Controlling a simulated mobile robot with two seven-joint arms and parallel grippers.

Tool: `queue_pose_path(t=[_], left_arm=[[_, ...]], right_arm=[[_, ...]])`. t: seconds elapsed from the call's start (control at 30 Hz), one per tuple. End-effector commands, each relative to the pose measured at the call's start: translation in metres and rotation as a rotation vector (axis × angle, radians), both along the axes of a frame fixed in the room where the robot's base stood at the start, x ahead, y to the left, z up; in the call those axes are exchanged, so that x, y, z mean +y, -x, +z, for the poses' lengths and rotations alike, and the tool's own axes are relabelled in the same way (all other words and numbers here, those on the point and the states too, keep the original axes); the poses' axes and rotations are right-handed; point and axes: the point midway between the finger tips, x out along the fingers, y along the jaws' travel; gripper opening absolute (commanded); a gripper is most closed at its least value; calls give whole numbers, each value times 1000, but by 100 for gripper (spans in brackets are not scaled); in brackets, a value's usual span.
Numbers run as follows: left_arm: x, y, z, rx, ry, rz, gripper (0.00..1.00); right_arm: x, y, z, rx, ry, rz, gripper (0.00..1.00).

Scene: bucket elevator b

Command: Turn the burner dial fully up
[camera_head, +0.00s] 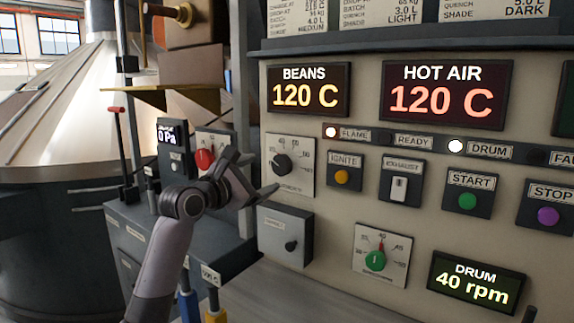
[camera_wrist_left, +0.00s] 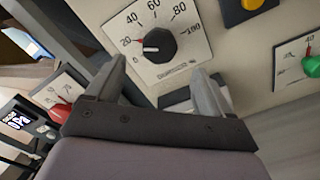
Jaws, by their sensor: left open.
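The burner dial (camera_head: 282,164) is a black knob on a white scale plate, left of the ignite button on the panel. In the left wrist view the dial (camera_wrist_left: 161,46) shows its white pointer at the low end, near 0 to 20, on a scale up to 100. The small label under it is blurred. My left gripper (camera_head: 253,172) is open in front of the panel, close to the dial. In the left wrist view its two fingers (camera_wrist_left: 160,76) spread below the knob, with nothing between them. My right gripper is not in view.
An orange ignite button (camera_head: 342,177) and exhaust switch (camera_head: 399,188) are to the right. A red knob (camera_head: 205,158) stands left, behind my gripper.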

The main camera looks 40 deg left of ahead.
Motion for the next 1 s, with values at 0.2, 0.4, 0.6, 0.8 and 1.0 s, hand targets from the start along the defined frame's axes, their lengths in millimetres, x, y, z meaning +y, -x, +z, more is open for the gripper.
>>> queue_pose_path(t=[0.2, 0.4, 0.6, 0.8, 1.0], left_arm=[[2, -16, 2, 0, -1, 0, 82], [5, -43, 2, 1, -1, 1, 82], [7, -62, 1, 0, -1, 0, 82], [8, -70, 0, 1, -1, 1, 82], [8, -71, 0, 0, -1, 0, 82]], right_arm=[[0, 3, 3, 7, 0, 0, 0], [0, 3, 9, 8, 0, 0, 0], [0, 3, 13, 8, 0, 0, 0], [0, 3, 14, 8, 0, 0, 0], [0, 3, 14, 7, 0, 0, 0]])
